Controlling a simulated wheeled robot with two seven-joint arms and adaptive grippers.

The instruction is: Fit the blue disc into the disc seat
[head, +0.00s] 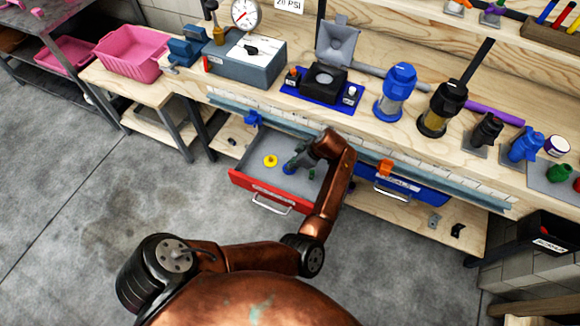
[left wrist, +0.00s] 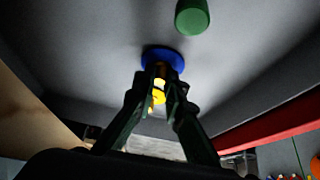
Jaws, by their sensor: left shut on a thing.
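My left gripper (head: 293,169) is down inside the open red drawer (head: 248,184). In the left wrist view its two dark fingers (left wrist: 162,78) are shut on the blue disc (left wrist: 160,54), near the grey drawer floor. The disc is hidden by the gripper in the head view. A yellow piece (left wrist: 158,92) shows between the fingers; I cannot tell whether it lies behind them. A black block with a round recess (head: 325,78), seemingly the disc seat, stands on a blue plate on the bench. My right gripper is not in view.
A yellow round piece (head: 270,160) lies in the drawer, left of my gripper. A green cylinder (left wrist: 192,16) is near the disc. A blue drawer (head: 412,188) is to the right. Blue and yellow filter housings (head: 396,92) (head: 442,106) stand on the bench right of the block.

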